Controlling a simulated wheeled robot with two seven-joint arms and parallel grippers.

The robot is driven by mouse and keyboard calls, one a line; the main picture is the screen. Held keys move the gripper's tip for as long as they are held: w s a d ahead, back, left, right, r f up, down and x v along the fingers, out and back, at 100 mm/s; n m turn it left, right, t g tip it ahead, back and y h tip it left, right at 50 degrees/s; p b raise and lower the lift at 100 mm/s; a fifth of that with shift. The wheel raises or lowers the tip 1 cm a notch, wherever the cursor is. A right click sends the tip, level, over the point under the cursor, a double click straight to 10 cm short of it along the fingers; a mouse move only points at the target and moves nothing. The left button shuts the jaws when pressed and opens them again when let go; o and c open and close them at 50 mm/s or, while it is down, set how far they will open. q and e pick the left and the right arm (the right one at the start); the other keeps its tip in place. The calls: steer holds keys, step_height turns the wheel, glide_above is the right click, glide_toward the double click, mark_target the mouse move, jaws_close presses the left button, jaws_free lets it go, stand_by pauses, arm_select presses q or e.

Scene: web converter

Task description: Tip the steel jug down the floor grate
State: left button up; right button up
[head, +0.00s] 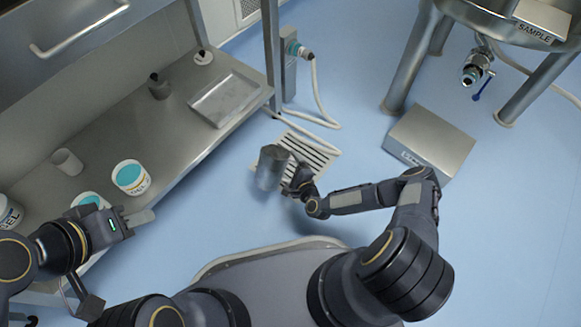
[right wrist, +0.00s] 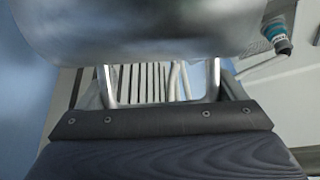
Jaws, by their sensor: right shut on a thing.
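The steel jug (head: 270,170) is held above the floor by my right gripper (head: 290,187), at the left edge of the floor grate (head: 318,158). The jug shows its side in the head view; I cannot tell its exact tilt, and no liquid stream shows. In the right wrist view the jug's shiny body (right wrist: 150,30) fills the top, with its handle (right wrist: 213,80) running down to the gripper and the grate's slats (right wrist: 145,82) behind. My left gripper (head: 138,218) is over the bench's front edge with nothing visible in it; its finger gap is unclear.
A steel bench (head: 130,130) on the left carries a shallow tray (head: 224,98), a tub with teal contents (head: 131,177) and a grey cup (head: 67,162). A steel box (head: 430,142) stands right of the grate. A legged vessel (head: 500,22) is beyond. Blue floor is clear at right.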

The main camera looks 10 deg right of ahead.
steer(key=shift+s+a+f+m+g+y+b, duration=0.1)
steer(key=shift+a+f+m+g+y+b, duration=0.1)
steer(key=shift+f+m+g, duration=0.4)
steer(key=shift+s+a+f+m+g+y+b, duration=0.15)
steer(key=shift+f+m, duration=0.1)
steer(key=shift+f, duration=0.65)
steer(key=shift+s+a+f+m+g+y+b, duration=0.2)
steer(key=shift+f+m, duration=0.25)
steer(key=shift+f, duration=0.3)
steer(key=shift+s+a+r+m+g+y, duration=0.15)
steer(key=shift+r+m+g+y, duration=0.25)
steer(key=shift+m+g, duration=0.1)
steer(key=shift+s+a+r+m+g+y, duration=0.15)
steer(key=shift+r+m+g+y, duration=0.15)
steer(key=shift+m, duration=0.2)
steer(key=shift+a+r+m+g+y, duration=0.15)
steer(key=shift+r+m+g+y, duration=1.8)
steer(key=shift+r+m, duration=0.5)
steer(key=shift+f, duration=0.1)
stand_by(1.5)
